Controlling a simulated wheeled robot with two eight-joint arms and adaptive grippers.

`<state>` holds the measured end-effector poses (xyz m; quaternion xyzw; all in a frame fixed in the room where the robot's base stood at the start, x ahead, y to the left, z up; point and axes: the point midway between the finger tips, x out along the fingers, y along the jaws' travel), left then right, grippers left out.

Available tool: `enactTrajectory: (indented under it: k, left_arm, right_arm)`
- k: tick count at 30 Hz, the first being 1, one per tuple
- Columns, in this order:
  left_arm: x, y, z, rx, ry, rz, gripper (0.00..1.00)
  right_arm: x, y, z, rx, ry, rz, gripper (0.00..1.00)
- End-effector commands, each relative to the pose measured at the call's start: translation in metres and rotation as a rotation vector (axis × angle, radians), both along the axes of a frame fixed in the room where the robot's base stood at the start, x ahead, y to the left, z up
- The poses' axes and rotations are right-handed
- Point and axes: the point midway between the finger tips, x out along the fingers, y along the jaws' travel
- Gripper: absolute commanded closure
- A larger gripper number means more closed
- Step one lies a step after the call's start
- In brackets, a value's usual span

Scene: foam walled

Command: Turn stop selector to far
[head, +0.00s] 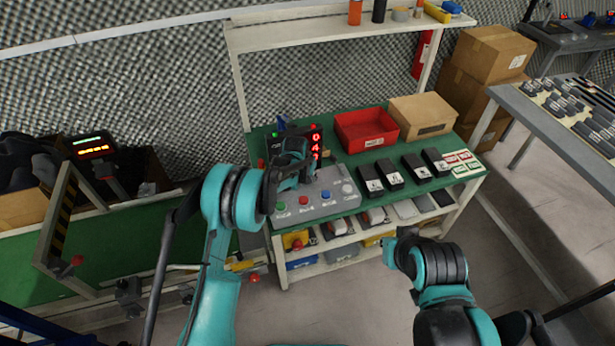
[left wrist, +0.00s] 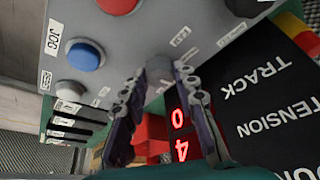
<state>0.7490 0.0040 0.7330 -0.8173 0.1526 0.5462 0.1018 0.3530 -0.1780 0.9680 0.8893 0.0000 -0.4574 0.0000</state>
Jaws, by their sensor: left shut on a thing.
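A sloped grey control panel (head: 315,195) stands on the green bench top, with a row of coloured buttons along its front. My left gripper (head: 300,176) is over the panel's rear part and hides what is under it. In the left wrist view, the left gripper's fingers (left wrist: 158,82) are closed around a small grey knob (left wrist: 158,66), apparently the stop selector, on the panel face. The fingers hide part of the knob and its labels, so its setting cannot be read. My right gripper (head: 405,242) is away from the panel, over the floor; its fingers are unclear.
Close by are a blue button (left wrist: 85,55), a red button (left wrist: 117,4) and a white button (left wrist: 70,90). A black display box (left wrist: 265,95) with red digits stands behind the panel. A red bin (head: 366,130), a cardboard box (head: 422,116) and black cases (head: 390,172) are to the right.

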Motion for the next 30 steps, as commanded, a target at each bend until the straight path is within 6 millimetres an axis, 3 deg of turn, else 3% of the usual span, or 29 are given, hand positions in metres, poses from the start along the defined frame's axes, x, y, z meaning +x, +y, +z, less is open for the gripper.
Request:
enactTrajectory:
  k: [30]
  left_arm:
    - [0.0011,-0.0062,-0.0002,0.001,-0.001,0.926,1.00]
  right_arm:
    - [0.0000,0.0000,-0.0049,0.000,0.000,0.000,1.00]
